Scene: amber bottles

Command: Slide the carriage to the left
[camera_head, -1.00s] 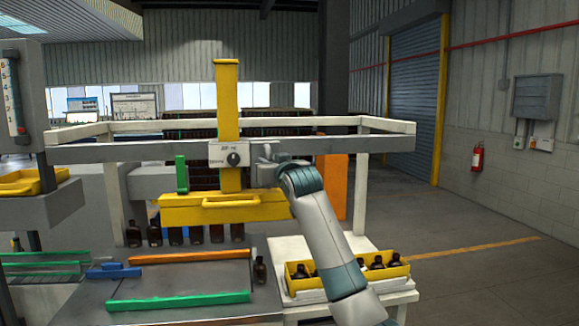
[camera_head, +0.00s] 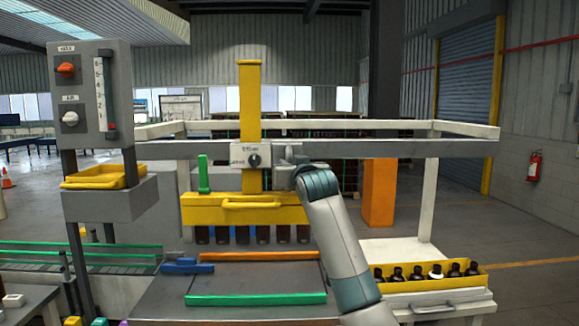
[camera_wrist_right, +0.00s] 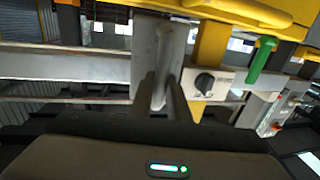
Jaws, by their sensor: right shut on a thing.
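The carriage is a grey box with a black knob (camera_head: 251,156) on the long grey rail (camera_head: 390,149). A yellow post (camera_head: 249,100) stands at it, and a wide yellow head (camera_head: 205,212) with a handle hangs below. Several dark bottles (camera_head: 242,235) show under the head. My right gripper (camera_head: 288,172) is at the carriage's right side, shut on its grey handle. In the right wrist view the fingers (camera_wrist_right: 164,98) close around this grey handle (camera_wrist_right: 158,50), and the knob (camera_wrist_right: 205,83) shows beside it. My left gripper is not in view.
A grey control post (camera_head: 90,105) with a yellow tray (camera_head: 105,177) stands at the left. A yellow crate of dark bottles (camera_head: 435,285) sits on the white table at right. Below the head lies a grey table (camera_head: 255,277) with orange and green strips. The rail left of the carriage looks clear.

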